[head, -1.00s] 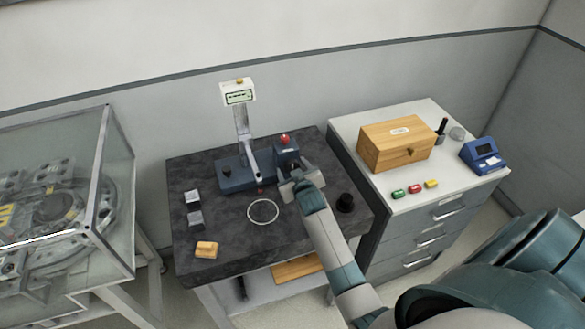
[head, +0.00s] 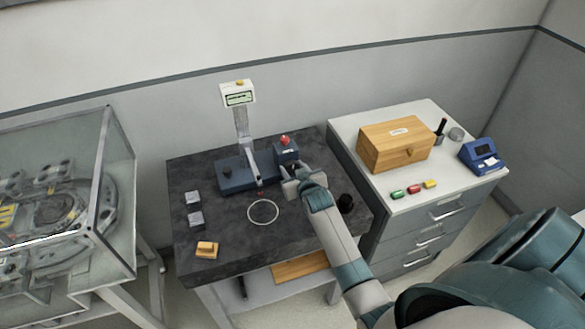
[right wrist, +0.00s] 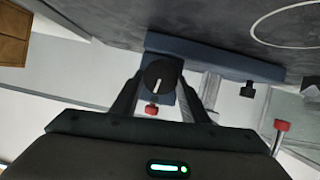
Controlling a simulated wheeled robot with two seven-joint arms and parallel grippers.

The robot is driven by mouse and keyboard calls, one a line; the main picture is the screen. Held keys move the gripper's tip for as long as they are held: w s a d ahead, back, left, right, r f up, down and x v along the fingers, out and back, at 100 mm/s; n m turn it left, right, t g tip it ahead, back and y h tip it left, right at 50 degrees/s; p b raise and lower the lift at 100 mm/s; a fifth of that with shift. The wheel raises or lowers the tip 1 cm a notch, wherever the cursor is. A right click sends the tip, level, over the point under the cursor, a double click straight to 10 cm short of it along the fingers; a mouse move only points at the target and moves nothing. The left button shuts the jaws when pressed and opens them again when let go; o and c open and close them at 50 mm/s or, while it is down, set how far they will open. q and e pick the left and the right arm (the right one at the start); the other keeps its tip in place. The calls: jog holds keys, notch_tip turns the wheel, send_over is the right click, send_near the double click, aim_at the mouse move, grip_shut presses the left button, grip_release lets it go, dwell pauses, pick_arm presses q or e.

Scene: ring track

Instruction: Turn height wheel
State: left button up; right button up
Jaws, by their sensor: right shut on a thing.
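The height wheel (right wrist: 160,76) is a round black knob with a white line, on the front of the blue gauge block (head: 285,152). In the right wrist view it sits between the two fingertips of my right gripper (right wrist: 161,82), which is shut on it. In the head view my right gripper (head: 289,186) is at the front of the block and hides the wheel. The gauge stand has a dark blue base (head: 236,181), a grey column (head: 242,127) and a display (head: 238,95) on top. A red knob (head: 285,140) tops the block. My left gripper is not in view.
The dark table (head: 225,230) carries a white ring mark, two small grey blocks (head: 194,208), an orange-tan block (head: 207,249) and a black cylinder (head: 346,203). A drawer cabinet (head: 440,190) with a wooden box (head: 395,145) stands right. A glass-cased machine (head: 60,200) stands left.

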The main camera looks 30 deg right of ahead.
jog(key=shift+s+d+m+y, duration=0.1)
jog(key=shift+d+m+y, duration=0.15)
jog(key=shift+m+y, duration=0.7)
jog(key=shift+d+f+m+t+y+b, duration=0.15)
jog(key=shift+m+t+y+b, duration=0.3)
jog(key=shift+m, duration=0.5)
jog(key=shift+m+y+b, duration=0.4)
jog(key=shift+m+b, duration=0.05)
jog(key=shift+m, duration=0.15)
jog(key=o, duration=1.1)
jog(key=shift+s, duration=0.1)
jog(key=b+v, duration=0.2)
jog(key=v, duration=0.6)
jog(key=b+v, duration=0.2)
jog(key=v, duration=0.7)
jog(key=shift+s+f+b, duration=0.2)
jog(key=shift+b, duration=0.1)
